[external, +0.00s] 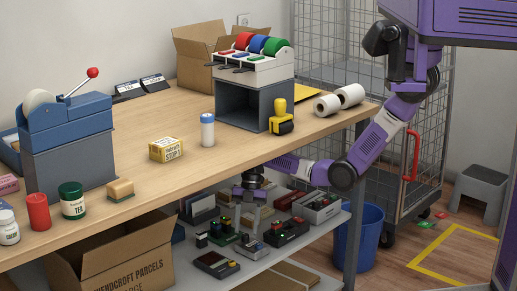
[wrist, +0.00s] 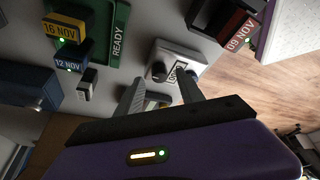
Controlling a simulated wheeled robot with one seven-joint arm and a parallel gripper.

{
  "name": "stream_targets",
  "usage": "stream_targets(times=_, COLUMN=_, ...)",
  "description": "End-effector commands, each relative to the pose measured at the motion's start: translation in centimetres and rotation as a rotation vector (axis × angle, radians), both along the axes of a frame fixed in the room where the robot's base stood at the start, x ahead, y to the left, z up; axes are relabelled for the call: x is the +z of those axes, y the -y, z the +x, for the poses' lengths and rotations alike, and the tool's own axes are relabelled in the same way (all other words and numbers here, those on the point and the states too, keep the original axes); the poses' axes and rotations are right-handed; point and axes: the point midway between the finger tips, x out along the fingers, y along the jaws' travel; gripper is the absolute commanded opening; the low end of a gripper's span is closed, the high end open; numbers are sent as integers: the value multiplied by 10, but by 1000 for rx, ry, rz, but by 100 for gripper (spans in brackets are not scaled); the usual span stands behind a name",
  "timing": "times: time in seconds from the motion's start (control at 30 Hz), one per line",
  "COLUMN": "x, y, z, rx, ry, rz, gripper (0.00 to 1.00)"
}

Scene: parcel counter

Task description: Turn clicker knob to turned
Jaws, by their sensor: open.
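A light grey clicker (wrist: 187,57) with a small black knob (wrist: 158,72) and a white label lies on the lower shelf. In the wrist view the knob is just beyond my fingertips, roughly between them. My gripper (wrist: 161,76) is open, with one finger on each side of the knob in the picture; I cannot tell whether either touches it. In the external view my gripper (external: 250,195) reaches under the counter, above the shelf. A small grey device (external: 250,248) there appears to be the clicker; its knob is too small to make out.
A green READY tray (wrist: 118,40) with 16 NOV and 12 NOV stamps is left of the clicker. A dark tray with a red 09 NOV stamp (wrist: 240,30) is at right. The wooden counter (external: 235,160) overhangs the shelf. A blue bin (external: 358,238) stands beside it.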

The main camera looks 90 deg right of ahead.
Motion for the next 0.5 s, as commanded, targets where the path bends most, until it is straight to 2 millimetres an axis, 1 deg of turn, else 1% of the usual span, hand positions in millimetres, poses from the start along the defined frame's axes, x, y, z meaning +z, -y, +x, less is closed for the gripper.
stream_targets(times=0.03, x=-6, y=-2, z=1, rx=0, ry=-1, rz=0, gripper=45)
stream_targets(times=0.2, x=-15, y=-6, z=2, rx=1, ry=0, rz=-1, gripper=45)
stream_targets(times=0.47, x=-16, y=-6, z=2, rx=1, ry=0, rz=-1, gripper=45)
stream_targets(times=0.5, x=-16, y=-6, z=2, rx=1, ry=0, rz=-1, gripper=43)
